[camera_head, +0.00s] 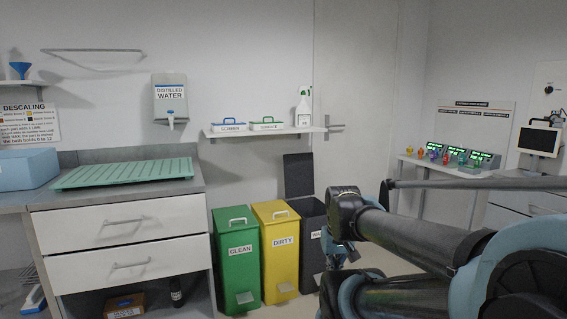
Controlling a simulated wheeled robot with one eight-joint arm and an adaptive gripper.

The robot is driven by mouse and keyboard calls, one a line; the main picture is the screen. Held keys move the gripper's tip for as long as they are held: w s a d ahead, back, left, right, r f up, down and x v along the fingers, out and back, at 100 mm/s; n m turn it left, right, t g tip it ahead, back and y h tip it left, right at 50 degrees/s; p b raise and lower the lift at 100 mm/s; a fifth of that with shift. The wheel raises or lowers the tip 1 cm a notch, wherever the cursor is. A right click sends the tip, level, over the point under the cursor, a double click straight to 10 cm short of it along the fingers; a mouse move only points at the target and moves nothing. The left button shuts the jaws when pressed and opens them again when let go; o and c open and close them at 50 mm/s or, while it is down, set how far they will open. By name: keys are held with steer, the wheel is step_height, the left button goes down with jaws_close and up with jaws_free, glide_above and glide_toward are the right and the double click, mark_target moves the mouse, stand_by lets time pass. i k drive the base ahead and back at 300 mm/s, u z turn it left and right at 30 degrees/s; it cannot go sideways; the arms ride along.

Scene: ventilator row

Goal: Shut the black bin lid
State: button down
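The black bin (309,240) stands at the right end of a row of three bins, its label partly hidden behind my arm. Its black lid (298,174) is open and stands upright at the back, against the wall. My gripper (345,256) is in front of the black bin's right side, at the end of my arm, which reaches in from the right. The fingers are small and partly covered by my arm links, so I cannot tell whether they are open or touch the bin.
A yellow DIRTY bin (279,255) and a green CLEAN bin (238,265) stand shut to the left. A drawer counter (125,225) is at left. A door (353,110) is behind.

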mark_target(299, 168)
steer(key=i, duration=1)
